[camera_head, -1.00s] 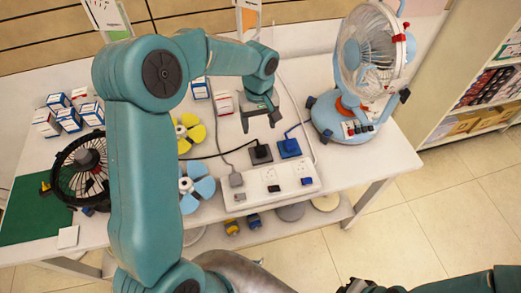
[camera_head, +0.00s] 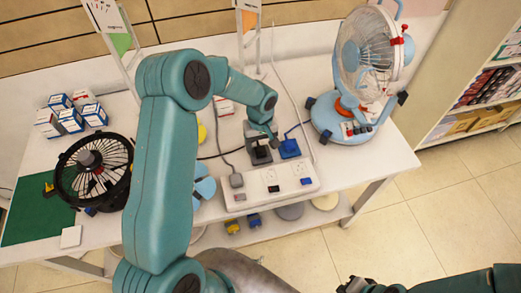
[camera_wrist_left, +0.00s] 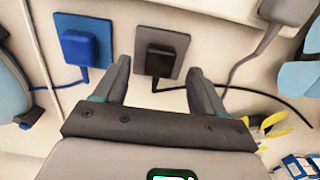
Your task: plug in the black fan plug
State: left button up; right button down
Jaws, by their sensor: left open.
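The black plug (camera_wrist_left: 160,60) sits on a dark square pad in the left wrist view, with a black cord running from it. My left gripper (camera_wrist_left: 158,70) is open, its two fingers on either side of the plug. In the head view the left gripper (camera_head: 262,146) is over the plug and mostly covers it. The white power strip (camera_head: 245,203) lies just in front, with a grey plug (camera_head: 236,180) at its left end. The black fan (camera_head: 95,165) stands at the left. My right gripper (camera_head: 360,286) shows only partly at the bottom edge; its jaws are unclear.
A blue plug (camera_head: 289,148) on a blue pad is right beside the black one. A light-blue fan (camera_head: 365,65) stands at the right of the white table. Small boxes (camera_head: 70,120) and a green mat (camera_head: 30,222) are at the left.

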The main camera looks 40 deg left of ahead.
aim_at(261, 150)
pick_arm(q)
notch_tip(261, 150, down, 3)
jog(key=shift+w+r, duration=0.1)
jog(key=shift+r, duration=0.1)
jog(key=c, duration=1.1)
jog(key=shift+r, duration=0.1)
notch_tip(261, 150, up, 20)
jog(key=shift+f+b, duration=0.1)
jog(key=shift+b, duration=0.65)
